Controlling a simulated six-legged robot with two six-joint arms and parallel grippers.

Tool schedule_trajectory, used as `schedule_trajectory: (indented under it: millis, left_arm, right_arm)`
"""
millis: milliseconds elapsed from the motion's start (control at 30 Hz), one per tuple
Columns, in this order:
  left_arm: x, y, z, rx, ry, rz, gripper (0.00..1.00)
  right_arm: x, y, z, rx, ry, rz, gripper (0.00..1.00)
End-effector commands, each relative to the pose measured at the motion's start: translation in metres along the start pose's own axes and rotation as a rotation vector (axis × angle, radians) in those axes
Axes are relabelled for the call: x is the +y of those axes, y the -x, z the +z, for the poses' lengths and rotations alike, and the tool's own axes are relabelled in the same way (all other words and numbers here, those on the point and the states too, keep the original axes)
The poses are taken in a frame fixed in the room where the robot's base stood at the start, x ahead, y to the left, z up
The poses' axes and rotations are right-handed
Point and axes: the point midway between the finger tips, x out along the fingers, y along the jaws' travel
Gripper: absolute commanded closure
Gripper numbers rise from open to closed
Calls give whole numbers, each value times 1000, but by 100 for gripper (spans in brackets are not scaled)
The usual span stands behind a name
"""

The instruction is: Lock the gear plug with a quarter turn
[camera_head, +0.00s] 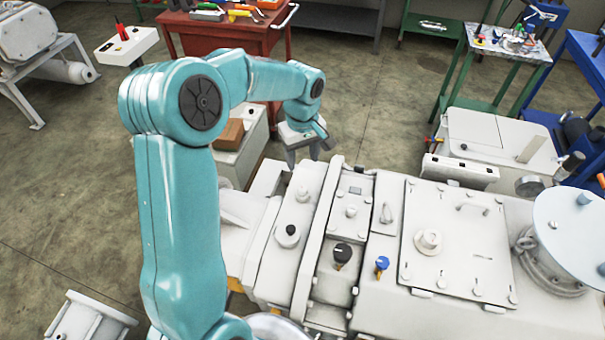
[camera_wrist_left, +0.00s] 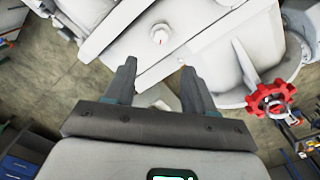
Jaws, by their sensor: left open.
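In the head view my left gripper (camera_head: 303,158) hangs over the far left end of the white machine (camera_head: 330,190). I cannot tell for sure which head-view fitting is the plug. My right gripper is not in view.
The machine carries a black knob (camera_head: 343,254), a blue knob (camera_head: 382,263) and a bolted cover plate (camera_head: 460,240). A red handwheel (camera_wrist_left: 270,98) shows right of the fingers in the wrist view. A red tool bench (camera_head: 230,35) stands behind, with open floor (camera_head: 370,115) between.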

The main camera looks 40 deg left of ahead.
Motion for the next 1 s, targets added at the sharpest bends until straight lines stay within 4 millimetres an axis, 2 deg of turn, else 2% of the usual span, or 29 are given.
schedule_trajectory:
  millis: [300,500,700,967,1000]
  left_arm:
    - [-1,-69,-1,-4,-1,-5,45]
    - [0,-100,-3,-2,1,-3,45]
    - [1,-113,-4,0,-1,0,45]
    - [1,-114,-4,0,0,0,45]
    - [1,-114,-4,0,0,0,58]
  right_arm:
    - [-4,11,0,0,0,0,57]
    - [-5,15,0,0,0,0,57]
    - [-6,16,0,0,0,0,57]
    - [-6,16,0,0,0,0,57]
    - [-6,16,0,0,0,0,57]
